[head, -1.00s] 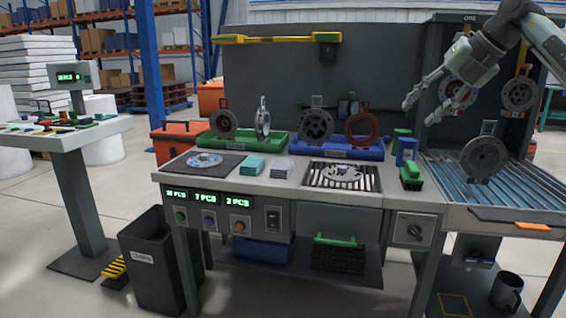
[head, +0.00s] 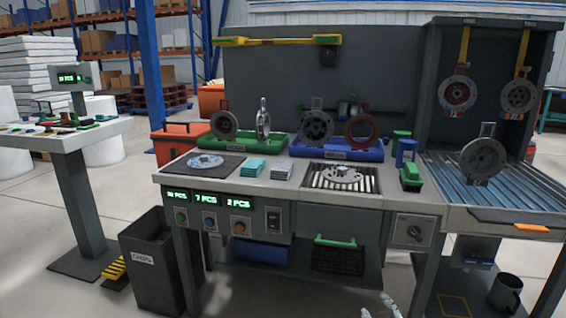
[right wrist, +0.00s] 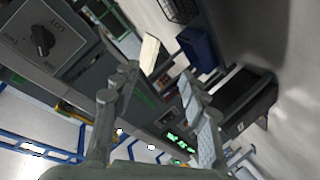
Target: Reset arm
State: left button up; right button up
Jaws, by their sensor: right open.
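My right gripper (head: 378,306) shows only as fingertips at the bottom edge of the head view, low in front of the bench. In the right wrist view its two fingers (right wrist: 157,86) are spread apart with nothing between them. The rest of my right arm is out of the head view. My left gripper is in neither view. Two round metal parts (head: 457,93) (head: 518,96) hang from yellow straps in the dark booth at the right. Another round part (head: 483,159) stands on the ribbed blue conveyor bed (head: 530,180).
The grey workbench (head: 410,199) carries a green tray (head: 275,148) and a blue tray (head: 370,154) with round parts, plus a grille (head: 318,180). A dark bin (head: 160,275) and a side table (head: 95,138) stand left. A mug (head: 507,290) is low right. Floor before the bench is partly clear.

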jog(key=s+d+f+m+g+h, duration=0.3)
jog(key=s+f+g, duration=0.4)
jog(key=s+f, duration=1.2)
jog(key=s+f+m+g, duration=0.1)
jog(key=s+f+g, duration=0.1)
jog(key=s, duration=0.8)
jog(key=s+f+m+g+y, duration=0.1)
jog(key=s+f+m+g, duration=0.1)
jog(key=s, duration=0.8)
notch_tip(320, 180, down, 2)
jog(key=shift+s+f+g+y, duration=0.2)
jog(key=shift+g+y, duration=0.1)
jog(key=shift+g, duration=0.3)
jog(key=shift+w+a, duration=0.1)
